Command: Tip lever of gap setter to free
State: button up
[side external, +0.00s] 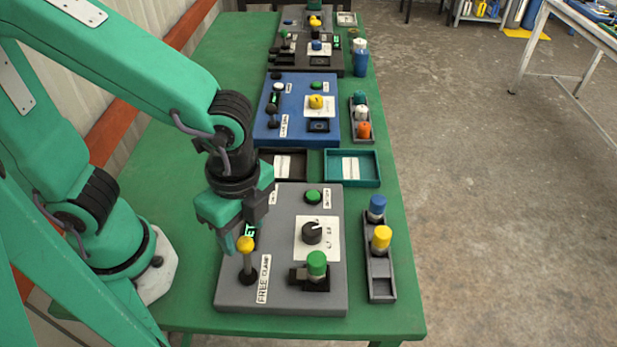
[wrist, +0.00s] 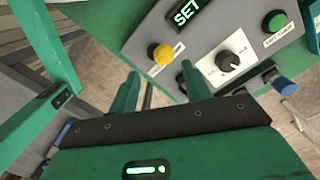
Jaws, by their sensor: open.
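The gap setter is a grey panel (side external: 285,295) on the green table. Its lever has a yellow knob (side external: 246,244) on a pale shaft rising from a dark base. A white label (side external: 263,280) beside it reads FREE and CLAMP. The lever looks near upright from the side; I cannot tell which word it leans towards. My gripper (side external: 241,229) is open and empty, right at the knob's height or just above it. In the wrist view the yellow knob (wrist: 161,54) shows beyond the gap between my open fingers (wrist: 160,88). I cannot tell whether a finger touches it.
The panel also carries a lit SET display (wrist: 186,12), a black dial (side external: 312,232), a green button (side external: 313,196) and a green-topped piece (side external: 316,264) in a dark holder. A rack (side external: 380,280) with blue and yellow pieces stands right. Trays and a blue panel (side external: 268,122) lie beyond.

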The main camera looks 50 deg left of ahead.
jog(key=shift+r, duration=1.05)
jog(key=shift+w, duration=0.1)
jog(key=shift+w+a+r+n, duration=0.25)
jog(key=shift+w+a+n, duration=0.05)
jog(key=shift+n, duration=0.1)
jog(key=w+a+r+n+t, duration=0.2)
jog(key=a+r+n+t, duration=0.15)
jog(key=a+n, duration=0.4)
jog(key=w+a+r+n+t, duration=0.3)
jog(key=a+r+n, duration=0.2)
jog(key=a+n, duration=0.3)
jog(key=m+g, duration=0.7)
jog(key=m, duration=0.9)
send_over(249, 237)
jog(key=shift+n+t, duration=0.25)
jog(key=f, duration=0.8)
jog(key=shift+w+a+f, duration=0.2)
jog(key=shift+a+f, duration=0.15)
jog(key=shift+f, duration=0.05)
jog(key=shift+s+d+f+m, duration=0.3)
jog(key=shift+d+m, duration=0.1)
jog(key=shift+m, duration=0.1)
